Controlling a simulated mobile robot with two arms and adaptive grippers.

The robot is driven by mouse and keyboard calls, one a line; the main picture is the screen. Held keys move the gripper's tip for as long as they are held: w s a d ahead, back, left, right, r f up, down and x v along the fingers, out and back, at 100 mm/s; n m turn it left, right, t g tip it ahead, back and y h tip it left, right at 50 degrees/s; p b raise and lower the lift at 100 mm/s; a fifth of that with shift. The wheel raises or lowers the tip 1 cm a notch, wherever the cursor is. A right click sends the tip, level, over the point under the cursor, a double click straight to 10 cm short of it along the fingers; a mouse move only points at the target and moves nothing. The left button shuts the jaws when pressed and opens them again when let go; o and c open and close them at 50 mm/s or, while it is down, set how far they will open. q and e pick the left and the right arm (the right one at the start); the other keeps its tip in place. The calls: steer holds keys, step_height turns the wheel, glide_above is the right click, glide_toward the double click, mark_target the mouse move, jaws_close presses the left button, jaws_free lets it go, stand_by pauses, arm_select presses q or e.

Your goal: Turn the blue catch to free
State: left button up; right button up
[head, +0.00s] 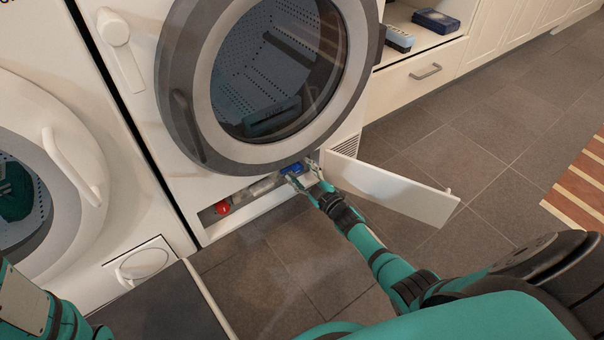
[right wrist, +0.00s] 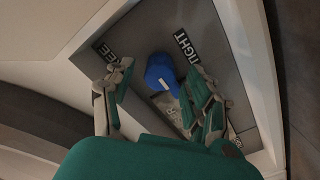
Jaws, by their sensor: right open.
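The blue catch (head: 292,169) sits in the low recess under the dryer's round door, towards its right end. In the right wrist view the blue catch (right wrist: 160,73) lies between the fingers of my right gripper (right wrist: 160,75), nearer the right finger. A FREE label (right wrist: 112,52) is to its left and a TIGHT label (right wrist: 186,46) to its right. My right gripper (head: 301,173) is open at the recess in the head view; whether a finger touches the catch is unclear. My left gripper is out of view.
The white flap (head: 395,190) of the recess stands open to the right, close to my right forearm. A red knob (head: 222,208) is at the recess's left end. A washer (head: 45,165) stands at left. The tiled floor (head: 480,170) is clear right of the flap.

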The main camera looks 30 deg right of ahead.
jaws_close()
steer(key=shift+m, duration=0.3)
steer(key=m+p, duration=0.1)
steer(key=m, duration=0.2)
steer(key=shift+m, duration=0.3)
steer(key=m, duration=0.4)
steer(key=shift+m+p, duration=0.3)
steer(key=shift+p, duration=0.1)
steer(key=m, duration=0.9)
